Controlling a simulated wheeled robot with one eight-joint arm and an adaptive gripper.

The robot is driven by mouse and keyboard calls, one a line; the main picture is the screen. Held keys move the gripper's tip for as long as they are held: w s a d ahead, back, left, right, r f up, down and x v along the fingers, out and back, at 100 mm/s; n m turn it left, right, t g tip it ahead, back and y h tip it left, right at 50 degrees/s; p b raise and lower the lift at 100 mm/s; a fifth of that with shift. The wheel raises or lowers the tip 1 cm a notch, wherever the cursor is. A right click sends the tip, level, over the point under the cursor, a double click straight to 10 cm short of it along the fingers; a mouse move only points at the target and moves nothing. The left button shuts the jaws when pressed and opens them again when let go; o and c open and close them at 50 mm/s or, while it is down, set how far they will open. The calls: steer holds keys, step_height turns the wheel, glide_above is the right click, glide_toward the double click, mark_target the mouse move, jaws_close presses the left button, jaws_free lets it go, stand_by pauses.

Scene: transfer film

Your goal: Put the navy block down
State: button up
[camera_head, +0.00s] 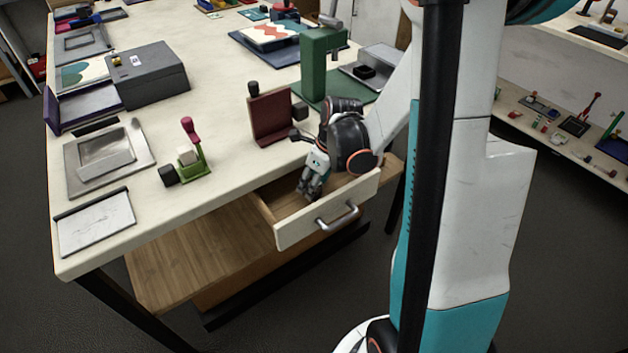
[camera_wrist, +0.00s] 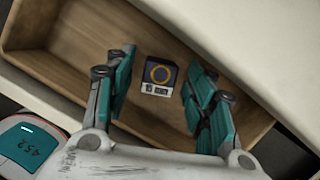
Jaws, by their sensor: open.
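The navy block (camera_wrist: 160,73) lies on the wooden floor of an open drawer in the wrist view. Its top is dark with an orange-yellow ring, and one side carries a pale label with dark print. My gripper (camera_wrist: 157,88) is open, with one teal-padded finger on each side of the block and visible gaps between. In the head view my gripper (camera_head: 309,190) reaches down into the drawer (camera_head: 293,232), which is pulled out under the table's front edge. The block cannot be made out in the head view.
The white table (camera_head: 225,125) holds a grey box (camera_head: 152,80), a maroon stand (camera_head: 271,117), a green press (camera_head: 322,65) and a small green device (camera_head: 192,165) near the drawer. The drawer's walls (camera_wrist: 30,25) surround my fingers. A wooden shelf (camera_head: 190,262) lies below.

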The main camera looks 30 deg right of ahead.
steer(key=p+v, duration=0.5)
steer(key=v, duration=0.7)
steer(key=shift+r, duration=0.1)
steer(key=shift+c, duration=0.4)
stand_by(0.5)
